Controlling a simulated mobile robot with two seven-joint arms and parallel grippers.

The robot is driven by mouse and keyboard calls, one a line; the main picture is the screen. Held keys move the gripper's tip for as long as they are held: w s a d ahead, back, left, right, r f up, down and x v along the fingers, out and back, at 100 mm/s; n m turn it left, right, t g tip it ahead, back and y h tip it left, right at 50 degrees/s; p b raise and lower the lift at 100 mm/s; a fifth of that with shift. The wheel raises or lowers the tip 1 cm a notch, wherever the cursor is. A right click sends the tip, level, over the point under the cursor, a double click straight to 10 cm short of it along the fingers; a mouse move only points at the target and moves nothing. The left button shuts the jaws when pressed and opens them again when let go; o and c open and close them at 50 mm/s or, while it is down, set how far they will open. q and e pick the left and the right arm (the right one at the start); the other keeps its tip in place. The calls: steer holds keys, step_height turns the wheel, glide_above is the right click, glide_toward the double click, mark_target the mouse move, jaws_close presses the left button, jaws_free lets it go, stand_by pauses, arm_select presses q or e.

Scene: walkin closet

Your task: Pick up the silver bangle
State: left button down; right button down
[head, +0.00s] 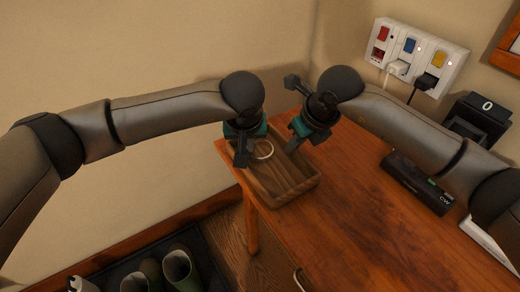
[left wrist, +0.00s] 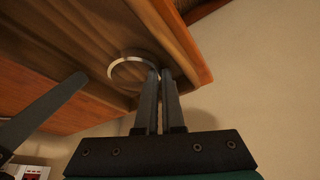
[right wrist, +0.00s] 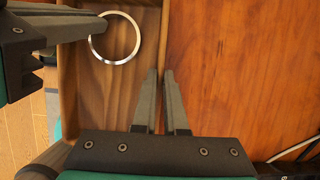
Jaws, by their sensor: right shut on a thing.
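The silver bangle (head: 264,150) is a thin, pale ring at the wooden tray (head: 311,184). It also shows in the left wrist view (left wrist: 124,61) and in the right wrist view (right wrist: 136,40). My left gripper (head: 240,158) points down at the bangle's left side. Its fingers (left wrist: 160,74) are close together at the ring's edge, and I cannot tell whether they are shut on it. My right gripper (head: 292,147) is at the tray's side wall. Its fingers (right wrist: 160,72) are shut on that wall, apart from the bangle.
The tray sits at the corner of a wooden table (head: 355,215). A wall socket panel (head: 418,57) with plugs, a black device (head: 480,118) and a dark box (head: 417,185) are to the right. Boots (head: 180,270) stand on a mat below. The table's front middle is clear.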

stand_by(0.4)
arm_select(q)
step_height(320, 180, up, 10)
arm_select(e)
steer(key=c, duration=0.9)
jaws_free()
